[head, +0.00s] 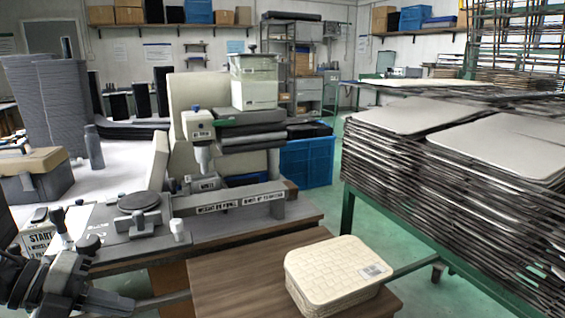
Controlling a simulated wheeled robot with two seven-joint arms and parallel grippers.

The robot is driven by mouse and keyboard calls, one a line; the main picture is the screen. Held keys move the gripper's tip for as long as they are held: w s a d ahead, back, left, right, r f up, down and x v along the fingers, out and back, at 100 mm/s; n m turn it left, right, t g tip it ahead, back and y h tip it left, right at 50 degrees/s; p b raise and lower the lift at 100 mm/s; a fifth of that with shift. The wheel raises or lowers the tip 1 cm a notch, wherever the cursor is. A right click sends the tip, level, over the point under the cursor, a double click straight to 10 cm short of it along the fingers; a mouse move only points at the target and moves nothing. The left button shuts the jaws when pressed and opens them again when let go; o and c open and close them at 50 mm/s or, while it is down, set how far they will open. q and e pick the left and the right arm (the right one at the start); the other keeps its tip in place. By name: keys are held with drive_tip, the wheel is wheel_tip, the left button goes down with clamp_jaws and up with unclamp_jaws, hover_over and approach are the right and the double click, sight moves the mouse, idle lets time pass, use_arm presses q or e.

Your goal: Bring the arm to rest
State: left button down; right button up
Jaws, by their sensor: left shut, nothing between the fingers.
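My left arm comes in at the lower left corner, dark grey and black. My left gripper (112,301) is low in the picture, in front of the grey bench machine and left of the brown wooden table. It is shut and empty, and it appears apart from the wooden table. My right arm and right gripper are not in view.
A cream woven box (337,270) with a label sits on the brown table (235,278). A grey machine (215,235) stands behind my left gripper. Stacked tray panels (440,175) fill a green-framed rack at right. A blue crate (308,162) stands behind. The table's left part is bare.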

use_arm(q)
drive_tip(key=s+d+f+n+t+y+p, duration=0.1)
drive_tip(key=s+d+f+n+t+y, duration=0.1)
drive_tip(key=f+n+t, duration=0.55)
drive_tip(key=s+d+f+n+t+y, duration=0.2)
drive_tip(key=f+n, duration=0.3)
drive_tip(key=n, duration=0.6)
drive_tip(key=s+d+f+n+g+y, duration=0.1)
drive_tip(key=s+d+f+n+g, duration=0.1)
drive_tip(key=d, duration=0.4)
drive_tip(key=s+d+f+n+g+y, duration=0.1)
drive_tip(key=s+d+f+n+g, duration=0.1)
drive_tip(key=s+d+f+n, duration=0.2)
drive_tip(key=d+f+n, duration=0.1)
drive_tip(key=d+n, duration=0.1)
drive_tip(key=n, duration=0.1)
drive_tip(key=shift+s+y+p, duration=0.25)
drive_tip(key=shift+y+p, duration=0.05)
drive_tip(key=shift+y, duration=0.1)
